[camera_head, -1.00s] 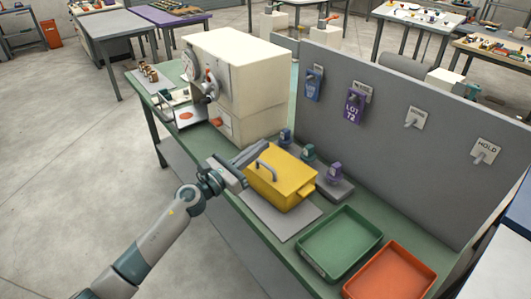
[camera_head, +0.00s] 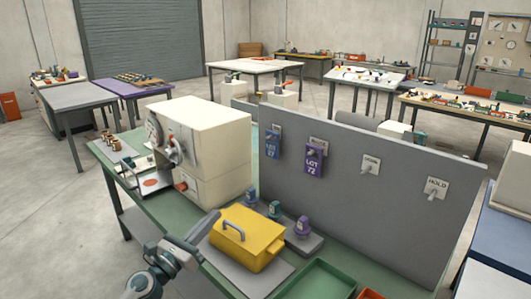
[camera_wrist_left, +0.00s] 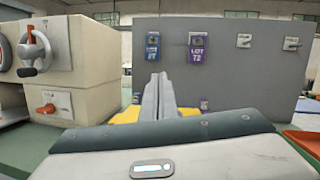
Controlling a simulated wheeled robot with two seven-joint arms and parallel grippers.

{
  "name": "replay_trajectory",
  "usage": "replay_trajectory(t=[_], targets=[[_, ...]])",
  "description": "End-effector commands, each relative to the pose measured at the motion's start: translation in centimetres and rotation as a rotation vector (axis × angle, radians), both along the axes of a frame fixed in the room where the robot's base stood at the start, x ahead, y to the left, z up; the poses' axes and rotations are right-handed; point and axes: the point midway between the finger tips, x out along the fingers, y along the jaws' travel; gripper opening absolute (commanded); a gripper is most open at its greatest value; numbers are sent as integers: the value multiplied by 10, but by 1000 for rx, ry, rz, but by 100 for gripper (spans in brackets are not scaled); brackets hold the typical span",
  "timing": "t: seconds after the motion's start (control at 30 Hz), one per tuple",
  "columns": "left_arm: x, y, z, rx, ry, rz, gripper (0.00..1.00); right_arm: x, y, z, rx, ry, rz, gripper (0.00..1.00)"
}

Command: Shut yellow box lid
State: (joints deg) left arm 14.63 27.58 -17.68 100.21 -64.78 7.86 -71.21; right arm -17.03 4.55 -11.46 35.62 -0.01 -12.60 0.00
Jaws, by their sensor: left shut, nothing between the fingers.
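The yellow box (camera_head: 262,250) stands on a grey mat on the green bench. Its yellow lid (camera_head: 252,228), with a grey bar handle (camera_head: 233,229), appears to lie flat on top. My left gripper (camera_head: 214,215) is shut and empty, its long grey fingers beside the box's left edge. I cannot tell whether they touch it. In the left wrist view, the shut fingers (camera_wrist_left: 158,92) point forward and cover the middle of the yellow box (camera_wrist_left: 126,115); only yellow bits show at either side. My right gripper is not in view.
A cream winder machine (camera_head: 205,140) stands left of the box. A grey panel (camera_head: 345,195) with hanging tags (camera_head: 314,158) rises behind. Small knobbed blocks (camera_head: 303,226) stand right behind the box. A green tray (camera_head: 320,280) and an orange tray (camera_head: 370,294) are to the right.

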Motion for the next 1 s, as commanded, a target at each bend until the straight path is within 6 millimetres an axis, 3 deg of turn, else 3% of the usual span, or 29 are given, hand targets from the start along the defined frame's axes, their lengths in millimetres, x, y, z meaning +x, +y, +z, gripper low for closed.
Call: replay_trajectory(t=[0.23,0.47,0.6,0.8,1.0], targets=[[-40,32,-29,-588,231,156,0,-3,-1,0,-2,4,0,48],[-108,71,-107,-1261,520,393,0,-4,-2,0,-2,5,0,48],[-170,79,-165,-1639,688,586,0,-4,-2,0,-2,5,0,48],[-273,67,-232,-2075,877,904,0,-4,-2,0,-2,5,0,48],[-347,47,-261,-2302,975,1154,0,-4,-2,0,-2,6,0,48]])
